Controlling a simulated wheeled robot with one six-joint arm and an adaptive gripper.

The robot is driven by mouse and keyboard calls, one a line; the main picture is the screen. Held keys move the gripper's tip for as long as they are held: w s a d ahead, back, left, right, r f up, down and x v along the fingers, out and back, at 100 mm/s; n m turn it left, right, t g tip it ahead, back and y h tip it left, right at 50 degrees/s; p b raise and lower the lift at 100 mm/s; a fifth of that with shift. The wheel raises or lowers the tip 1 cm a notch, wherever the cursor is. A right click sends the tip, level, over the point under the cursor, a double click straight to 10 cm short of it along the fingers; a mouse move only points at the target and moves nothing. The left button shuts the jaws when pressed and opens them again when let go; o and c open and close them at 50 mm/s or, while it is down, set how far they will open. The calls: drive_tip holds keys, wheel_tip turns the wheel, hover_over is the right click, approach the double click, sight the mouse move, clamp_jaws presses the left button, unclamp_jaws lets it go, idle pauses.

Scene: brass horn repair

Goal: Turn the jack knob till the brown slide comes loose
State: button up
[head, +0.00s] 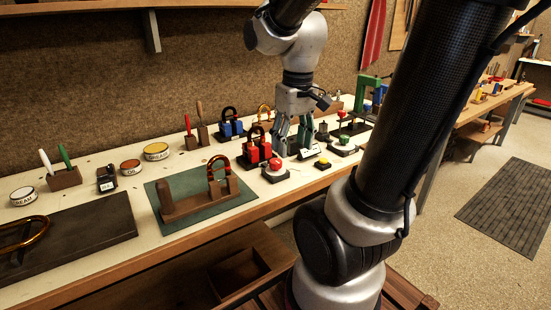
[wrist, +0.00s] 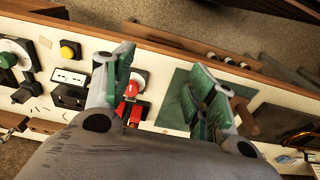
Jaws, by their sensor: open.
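A brown U-shaped slide (head: 217,166) stands upright in a wooden holder (head: 190,207) on a green mat (head: 160,205). A red round knob (head: 275,164) on a low dark base stands just right of the mat. It also shows in the wrist view (wrist: 132,88), near the left finger. I cannot tell for sure which knob is the jack's. My gripper (head: 294,142) is open over the bench, right of the red block. The mat (wrist: 172,112) is partly hidden by the right finger.
A red block (head: 257,152) and a blue block (head: 231,130) carry dark U-shaped pieces close by. Tins and pen holders line the left back. A dark tray (head: 85,230) lies front left.

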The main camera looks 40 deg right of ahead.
sight(276, 161)
drive_tip(key=w+d+f+n, duration=0.1)
drive_tip(key=w+n, duration=0.2)
drive_tip(key=w, duration=0.1)
drive_tip(key=w+d+f+n, duration=0.2)
drive_tip(key=w+n, duration=0.1)
drive_tip(key=w, duration=0.1)
drive_tip(key=w+d+f+n+g, duration=0.1)
drive_tip(key=w+n, duration=0.2)
drive_tip(key=w, duration=0.2)
drive_tip(key=shift+d+f, duration=0.15)
drive_tip(key=shift+f, duration=0.15)
drive_tip(key=shift+w+n, duration=0.25)
drive_tip(key=shift+n, duration=0.85)
drive_tip(key=shift+f, duration=0.15)
wheel_tip(276, 161, down, 7)
drive_tip(key=shift+f, duration=0.2)
drive_tip(key=c, duration=1)
